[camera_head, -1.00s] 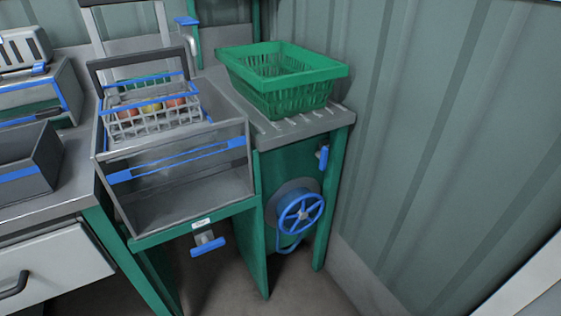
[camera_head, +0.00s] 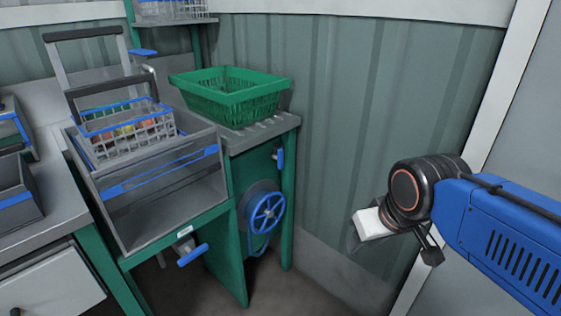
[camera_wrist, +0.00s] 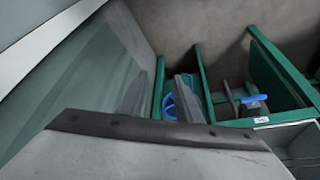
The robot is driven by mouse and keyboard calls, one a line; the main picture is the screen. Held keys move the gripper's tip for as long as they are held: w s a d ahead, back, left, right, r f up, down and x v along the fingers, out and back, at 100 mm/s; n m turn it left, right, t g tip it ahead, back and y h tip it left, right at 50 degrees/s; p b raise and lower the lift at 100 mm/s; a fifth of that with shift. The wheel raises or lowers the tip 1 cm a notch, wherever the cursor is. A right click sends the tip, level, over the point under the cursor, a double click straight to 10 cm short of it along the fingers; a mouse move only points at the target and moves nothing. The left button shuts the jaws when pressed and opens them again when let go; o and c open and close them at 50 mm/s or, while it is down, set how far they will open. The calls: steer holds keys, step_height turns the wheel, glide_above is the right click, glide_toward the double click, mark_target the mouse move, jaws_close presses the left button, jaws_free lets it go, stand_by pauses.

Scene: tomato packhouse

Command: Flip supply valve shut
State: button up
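A blue lever handle (camera_head: 193,255) on a grey valve body sits below the grey basin, under a small white label; its bar lies crosswise. It also shows in the wrist view (camera_wrist: 253,99). A second small blue handle (camera_head: 280,158) is upright on the green stand's right side. A blue spoked handwheel (camera_head: 266,213) is on the stand's front, and part of it shows in the wrist view (camera_wrist: 169,107). I cannot tell which is the supply valve. My gripper (camera_wrist: 162,72) appears open and empty, its two grey fingers apart; it is right of the stand, clear of every handle.
The grey basin (camera_head: 185,205) holds a wire basket (camera_head: 128,136) with tomatoes. A green crate (camera_head: 228,98) stands on the slatted top. Green legs and panels (camera_head: 228,262) flank the lever. A corrugated wall (camera_head: 350,120) closes the back and right. Floor space before the stand is clear.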

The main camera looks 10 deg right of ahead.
steer(key=shift+a, duration=0.25)
